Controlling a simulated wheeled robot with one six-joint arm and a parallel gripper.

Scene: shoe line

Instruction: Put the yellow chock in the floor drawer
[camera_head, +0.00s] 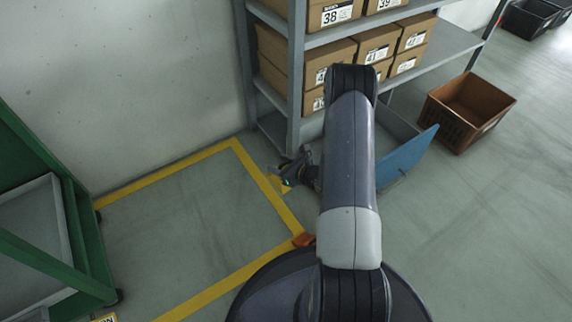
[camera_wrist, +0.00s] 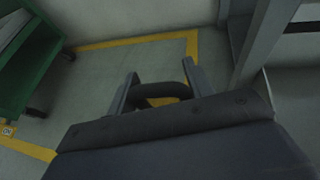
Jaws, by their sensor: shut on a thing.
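My gripper (camera_head: 290,172) is beside the lower left end of the shelf in the head view. In the wrist view my gripper (camera_wrist: 160,76) has its two fingers either side of a dark, loop-shaped handle (camera_wrist: 160,89). A little yellow shows under this handle, and a yellow patch, likely the yellow chock (camera_head: 277,187), shows just below the gripper in the head view. Most of it is hidden. The floor drawer (camera_head: 402,160), with a blue front, is pulled out under the shelf, right of my arm. My arm hides part of it.
A grey shelf (camera_head: 294,75) holds several shoe boxes. A brown crate (camera_head: 455,125) stands right of the drawer. A green cart (camera_head: 85,240) stands at the left. Yellow tape (camera_head: 170,170) marks a clear floor area. A small orange thing (camera_head: 303,240) is near my base.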

